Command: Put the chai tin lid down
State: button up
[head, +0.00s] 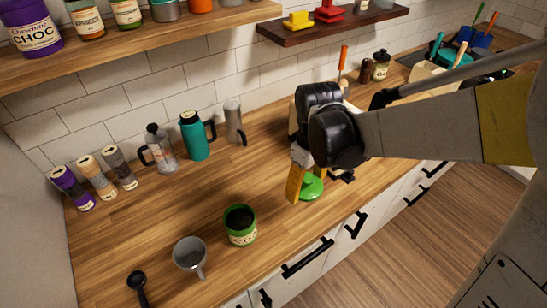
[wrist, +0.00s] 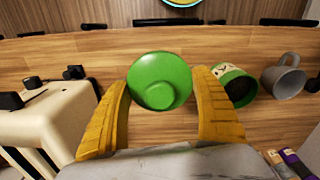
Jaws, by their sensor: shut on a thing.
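The green round chai tin lid (head: 312,188) is at the counter's front part, right of the open tin. In the wrist view the lid (wrist: 160,80) sits between the two yellow fingers. My gripper (head: 305,184) is shut on it; its fingers also show in the wrist view (wrist: 161,98). The lid is at or just above the wood; I cannot tell whether it touches. The green tin (head: 241,238) stands upright and open, with dark contents, also in the wrist view (wrist: 243,101).
A grey mug (head: 190,256) and a black scoop (head: 138,285) are left of the tin. A teal flask (head: 194,137) and other vessels stand along the wall. A cream toaster-like appliance (wrist: 45,120) is close beside my gripper. Bare counter (head: 275,222) lies between tin and lid.

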jog(key=w+d+f+b, duration=0.2)
jog(key=d+f, duration=0.3)
jog(key=b, duration=0.3)
send_over(282, 206)
notch_tip(282, 206, down, 6)
jog(key=shift+f, duration=0.15)
jog(key=shift+f+b, duration=0.9)
jog(key=shift+f, duration=1.05)
jog(key=shift+f, duration=0.2)
jog(key=o, duration=1)
jog(key=shift+r, duration=0.1)
